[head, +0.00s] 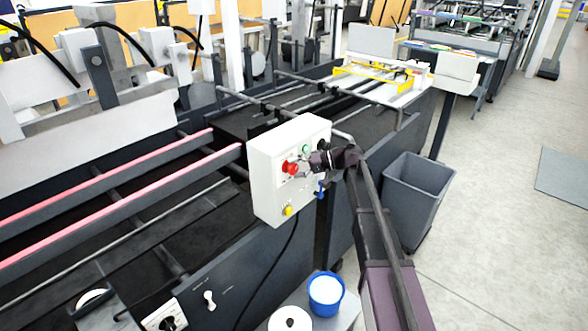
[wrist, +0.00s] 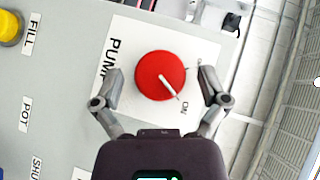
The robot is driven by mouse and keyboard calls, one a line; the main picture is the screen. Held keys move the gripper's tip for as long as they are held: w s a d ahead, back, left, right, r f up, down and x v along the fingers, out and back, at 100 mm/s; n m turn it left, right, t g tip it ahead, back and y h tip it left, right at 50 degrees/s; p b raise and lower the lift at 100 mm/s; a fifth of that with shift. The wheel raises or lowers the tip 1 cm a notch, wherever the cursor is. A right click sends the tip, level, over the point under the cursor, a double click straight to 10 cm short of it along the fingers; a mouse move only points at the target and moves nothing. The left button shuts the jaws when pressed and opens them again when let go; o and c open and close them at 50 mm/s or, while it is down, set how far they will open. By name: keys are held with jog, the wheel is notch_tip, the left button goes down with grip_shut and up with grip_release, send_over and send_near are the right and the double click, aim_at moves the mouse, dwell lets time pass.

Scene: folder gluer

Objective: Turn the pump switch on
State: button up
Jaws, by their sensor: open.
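The pump switch is a round red knob (wrist: 161,76) with a white pointer line, on a white plate marked PUMP, in the middle of the wrist view. The pointer slants to the lower right, toward the ON label (wrist: 184,107). The knob also shows red in the head view (head: 290,168), on the front of the pale control box (head: 262,172). My gripper (wrist: 161,84) is open, with one finger on each side of the knob and visible gaps between. In the head view my gripper (head: 305,166) reaches the box from the right.
A yellow knob (wrist: 10,27) sits by the FILL label, with POT and SHU lettering nearby. A grey bin (head: 416,195) stands right of my arm. A blue-rimmed white tub (head: 325,293) stands below the box. The floor at right is mostly clear.

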jog(key=shift+r+h+p, duration=0.15)
jog(key=shift+h+p, duration=0.15)
jog(key=shift+p, duration=0.25)
